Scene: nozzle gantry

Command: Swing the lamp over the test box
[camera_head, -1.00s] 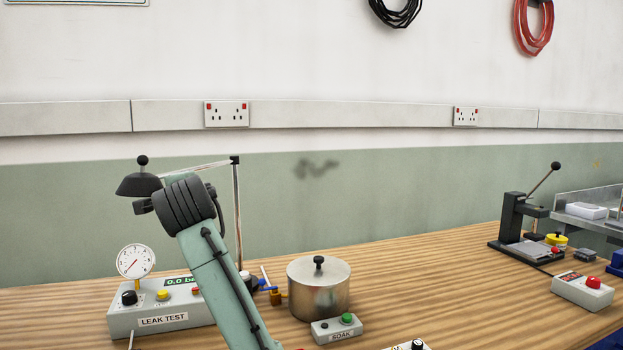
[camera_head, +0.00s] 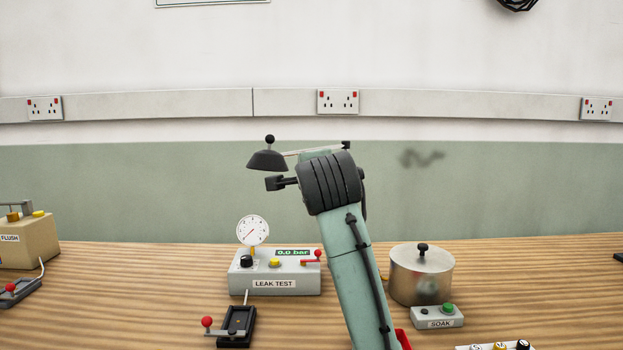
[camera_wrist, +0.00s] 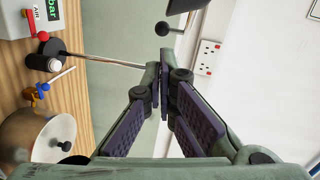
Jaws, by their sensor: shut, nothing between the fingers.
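The lamp has a dark shade (camera_head: 267,161) with a ball knob on top, at the end of a thin arm on an upright post. In the head view the shade appears above and behind the gauge of the grey test box (camera_head: 274,284), marked LEAK TEST; its exact depth is unclear. In the wrist view the shade (camera_wrist: 186,5) is at the top edge, and the post (camera_wrist: 105,58) runs behind the fingertips. My gripper (camera_wrist: 164,55) is shut and empty, close to the lamp arm; I cannot tell whether it touches. My wrist hides most of the post in the head view.
A metal pot (camera_head: 421,275) with a SOAK box (camera_head: 436,318) stands right of my arm. A small black lever unit (camera_head: 237,325) sits in front of the test box. A FLUSH box (camera_head: 27,242) is at far left. Bench between FLUSH and test box is mostly clear.

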